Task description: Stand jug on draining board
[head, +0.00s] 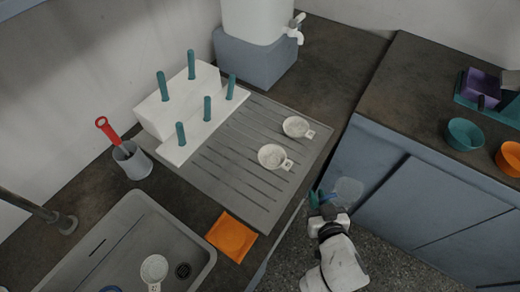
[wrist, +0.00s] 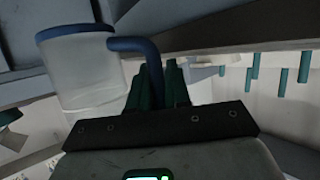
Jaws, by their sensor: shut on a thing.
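The jug (wrist: 85,78) is clear with a blue rim and a blue handle. In the head view the jug (head: 348,190) is a pale, see-through shape over the floor gap between the two counters. My gripper (head: 318,198) is at its left side. In the wrist view my gripper's dark green fingers (wrist: 158,90) are shut on the blue handle. I cannot tell whether the jug is exactly upright. The grey ribbed draining board (head: 215,182) lies on the left counter, up and left of the jug and apart from it.
Two pale cups (head: 297,126) (head: 272,156) stand on the board's right part. A white rack (head: 185,110) with teal pegs covers its upper left. An orange square (head: 232,236) lies by the sink (head: 130,215). The board's ribbed middle and front are clear. The right counter (head: 400,85) holds bowls.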

